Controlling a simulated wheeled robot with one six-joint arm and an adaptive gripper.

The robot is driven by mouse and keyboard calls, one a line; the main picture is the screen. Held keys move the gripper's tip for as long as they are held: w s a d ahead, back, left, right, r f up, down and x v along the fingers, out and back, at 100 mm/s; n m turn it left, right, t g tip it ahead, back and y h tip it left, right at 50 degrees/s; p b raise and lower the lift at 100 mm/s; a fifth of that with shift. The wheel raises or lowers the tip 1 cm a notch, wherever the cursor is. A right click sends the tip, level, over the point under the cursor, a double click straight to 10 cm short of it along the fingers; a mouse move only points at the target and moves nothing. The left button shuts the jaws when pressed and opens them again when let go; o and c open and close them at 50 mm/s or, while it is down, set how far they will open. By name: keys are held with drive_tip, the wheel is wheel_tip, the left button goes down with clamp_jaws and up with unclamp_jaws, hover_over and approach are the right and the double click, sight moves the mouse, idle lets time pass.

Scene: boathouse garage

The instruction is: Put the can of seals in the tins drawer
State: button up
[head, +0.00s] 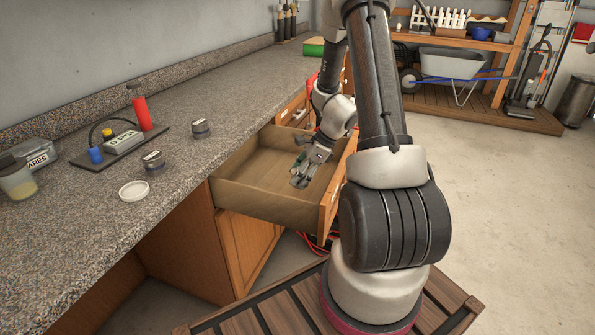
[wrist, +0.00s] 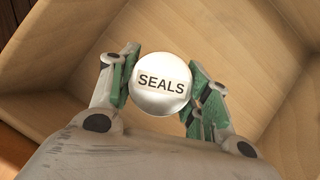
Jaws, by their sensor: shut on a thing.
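The can of seals (wrist: 160,84) shows its round, pale metallic lid marked SEALS in the wrist view. My gripper (wrist: 161,90) is shut on it, with a green-padded finger on each side. In the head view my gripper (head: 299,178) points down inside the open wooden drawer (head: 268,204), and the can is hidden or too small to make out there. The drawer's pale floor and walls (wrist: 240,62) surround the can in the wrist view. I cannot tell whether the can touches the floor. The drawer looks otherwise empty, and no label on it is readable.
A dark board with a red bottle (head: 141,112), a jar (head: 18,180) and a labelled box (head: 36,155) are further left.

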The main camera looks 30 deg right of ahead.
drive_tip(key=shift+f, duration=2.5)
drive_tip(key=shift+f, duration=0.15)
drive_tip(key=shift+f, duration=0.55)
drive_tip(key=shift+f, duration=0.25)
drive_tip(key=o, duration=1.2)
drive_tip(key=shift+r, duration=0.1)
